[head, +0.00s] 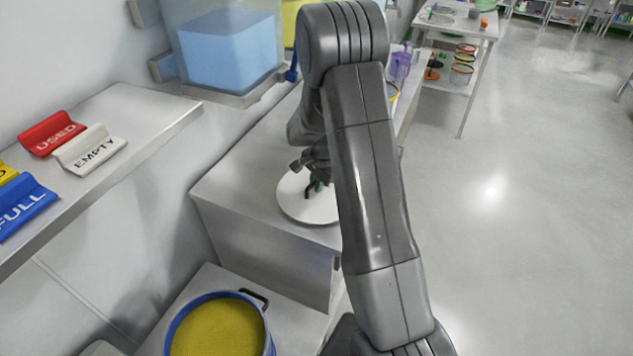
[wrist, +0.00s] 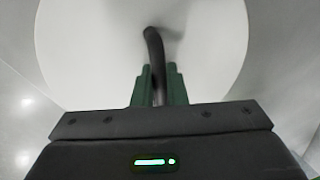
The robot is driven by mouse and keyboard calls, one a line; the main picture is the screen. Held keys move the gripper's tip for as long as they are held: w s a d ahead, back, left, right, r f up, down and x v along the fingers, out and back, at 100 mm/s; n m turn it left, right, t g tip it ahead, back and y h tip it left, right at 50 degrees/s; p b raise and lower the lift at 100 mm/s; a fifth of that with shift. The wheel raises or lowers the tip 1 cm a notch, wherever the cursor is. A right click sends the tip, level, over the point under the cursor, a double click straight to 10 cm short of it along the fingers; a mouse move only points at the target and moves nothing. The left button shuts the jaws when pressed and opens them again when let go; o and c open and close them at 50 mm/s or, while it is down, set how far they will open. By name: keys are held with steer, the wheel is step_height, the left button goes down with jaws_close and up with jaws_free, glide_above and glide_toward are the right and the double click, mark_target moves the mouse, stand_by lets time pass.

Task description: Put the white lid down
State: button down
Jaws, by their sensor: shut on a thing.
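The white lid (head: 300,206) is a round disc over the grey counter top (head: 240,188), close to its front edge, in the head view. The lid (wrist: 85,45) fills much of the wrist view, with a dark curved handle (wrist: 155,48) standing up from it. My gripper (wrist: 158,88) has its green fingers shut on that handle. In the head view my gripper (head: 315,185) is partly hidden by my arm. I cannot tell whether the lid touches the counter or hangs just above it.
A blue pot of yellow powder (head: 217,328) stands lower, in front of the counter. A shelf (head: 120,165) at left holds red, white and blue signs. A tank of blue liquid (head: 228,50) is mounted behind the counter. Open floor (head: 520,200) lies to the right.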

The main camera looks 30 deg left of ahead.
mark_target(322, 195)
steer(key=shift+f, duration=0.15)
steer(key=c, duration=1.5)
jaws_free()
steer(key=shift+o, duration=0.2)
step_height(322, 195, up, 12)
steer(key=d+b, duration=0.1)
steer(key=d, duration=0.1)
steer(key=shift+s, duration=0.3)
steer(key=shift+o, duration=0.3)
steer(key=shift+d, duration=0.1)
